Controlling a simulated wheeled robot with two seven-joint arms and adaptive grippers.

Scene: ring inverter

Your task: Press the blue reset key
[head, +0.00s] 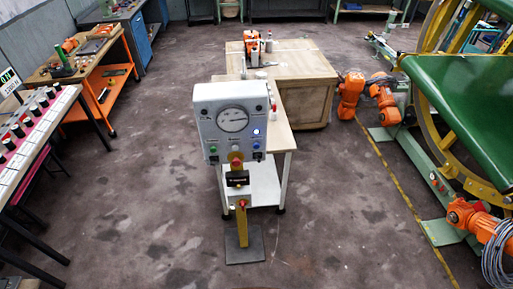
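A grey control box (207,119) with a round white gauge (232,119) stands upright on a yellow post (242,228) near the middle of the head view. A small blue key (256,146) is low on the right side of its face. A bright bluish-white lamp (256,132) shows just above it. A green button (212,149) is low on the left side, and a red knob (236,161) is at the bottom middle. The markings are too small to read. Neither of my grippers is in view.
The post rises from a dark floor plate (262,243). A white-legged table (284,137) and a wooden cabinet (305,103) stand behind. Benches line the left; a large yellow wheel with a green panel (460,85) is right. The floor in front of the post is clear.

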